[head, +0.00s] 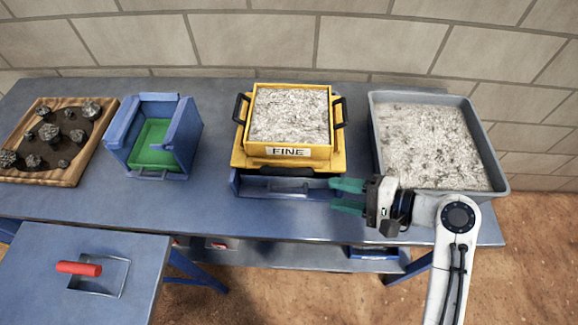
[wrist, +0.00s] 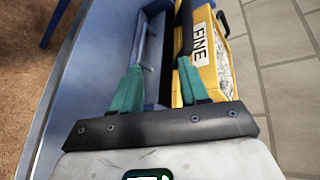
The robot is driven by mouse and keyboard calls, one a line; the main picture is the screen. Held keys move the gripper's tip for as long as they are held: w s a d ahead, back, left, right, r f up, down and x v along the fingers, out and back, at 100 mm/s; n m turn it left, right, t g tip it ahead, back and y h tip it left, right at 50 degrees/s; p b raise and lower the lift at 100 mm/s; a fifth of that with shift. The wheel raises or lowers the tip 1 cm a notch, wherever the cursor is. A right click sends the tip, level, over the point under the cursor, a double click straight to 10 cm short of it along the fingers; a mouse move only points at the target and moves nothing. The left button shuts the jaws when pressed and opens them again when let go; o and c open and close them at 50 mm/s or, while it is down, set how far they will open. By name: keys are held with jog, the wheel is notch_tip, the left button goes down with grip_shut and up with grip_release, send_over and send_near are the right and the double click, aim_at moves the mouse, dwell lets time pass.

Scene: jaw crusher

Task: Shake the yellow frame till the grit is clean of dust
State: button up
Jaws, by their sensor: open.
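The yellow frame (head: 290,155) stands on the table, filled with pale grey grit (head: 290,113) and labelled FINE, with a black handle on each side. A blue drawer-like tray (head: 285,186) sits at its front, below it. My gripper (head: 335,195) is open with green fingers, in front of the frame's right corner, at the tray's right end. I cannot tell whether a finger touches the tray. The frame's far side is hidden there.
A grey bin (head: 495,165) of speckled grit stands at the right, close behind my wrist. A blue box with a green floor (head: 153,145) and a wooden tray of dark rocks (head: 75,172) are at the left.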

aim_at(300, 174)
jog(key=w+a, duration=0.1)
jog(key=a, duration=0.2)
jog(key=w+a+y, duration=0.1)
jog(key=w+a, duration=0.1)
jog(key=a, duration=0.2)
jog(key=w+a+m+y+p, duration=0.1)
jog(key=a, duration=0.3)
jog(key=shift+w+a+r, duration=0.25)
jog(key=shift+w+r, duration=0.05)
jog(key=shift+r, duration=0.05)
grip_shut()
dwell(0.3)
